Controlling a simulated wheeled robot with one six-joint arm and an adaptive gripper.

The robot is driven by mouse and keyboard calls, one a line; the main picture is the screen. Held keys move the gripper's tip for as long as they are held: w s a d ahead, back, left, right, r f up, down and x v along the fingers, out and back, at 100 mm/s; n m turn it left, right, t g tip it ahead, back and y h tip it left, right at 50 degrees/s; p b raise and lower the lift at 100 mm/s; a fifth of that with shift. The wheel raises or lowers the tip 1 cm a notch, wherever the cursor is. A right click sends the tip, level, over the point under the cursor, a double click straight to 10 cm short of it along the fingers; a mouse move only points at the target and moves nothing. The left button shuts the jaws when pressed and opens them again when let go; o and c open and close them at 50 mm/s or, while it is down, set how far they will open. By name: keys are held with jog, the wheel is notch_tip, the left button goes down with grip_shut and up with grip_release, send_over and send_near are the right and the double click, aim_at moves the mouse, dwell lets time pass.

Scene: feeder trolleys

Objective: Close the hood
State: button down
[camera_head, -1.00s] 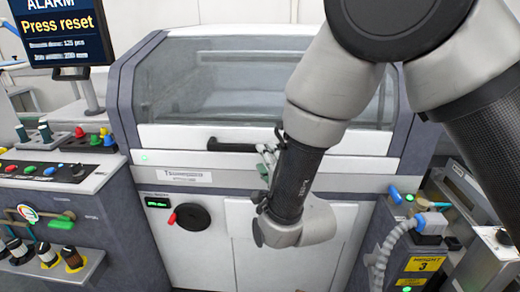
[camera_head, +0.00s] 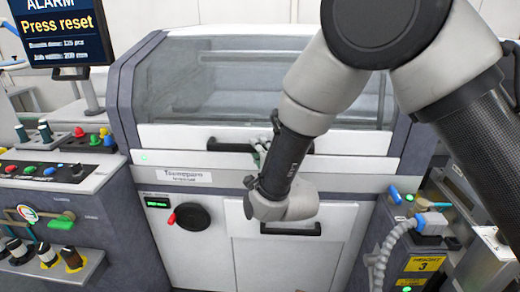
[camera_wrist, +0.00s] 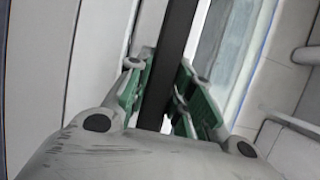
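The hood (camera_head: 180,138) is the white-edged front cover with a large clear window on the grey machine. Its lower edge lies close above the machine's front ledge; I cannot tell whether it is fully seated. A black bar handle (camera_head: 230,147) runs along that edge. My gripper (camera_head: 262,150) is at the handle's middle, partly hidden by my wrist. In the wrist view, the green-padded fingers of my gripper (camera_wrist: 165,95) stand on either side of the dark handle bar (camera_wrist: 176,45). The fingers look open around it, with a narrow gap on the right; firm contact is not clear.
A lower door with a black handle (camera_head: 290,230) and a dark round knob (camera_head: 193,216) are below the hood. A button panel (camera_head: 60,172) and an alarm screen (camera_head: 62,30) stand at left. A grey hose (camera_head: 385,245) is at right.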

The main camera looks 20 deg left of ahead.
jog(key=s+r, duration=0.4)
jog(key=r, duration=0.3)
jog(key=shift+d+r+g, duration=0.25)
jog(key=shift+d+g, duration=0.05)
jog(key=shift+d, duration=0.15)
jog(key=c, duration=1.2)
grip_release()
jog(key=shift+c, duration=0.2)
jog(key=v, duration=1.2)
jog(key=shift+r, duration=0.1)
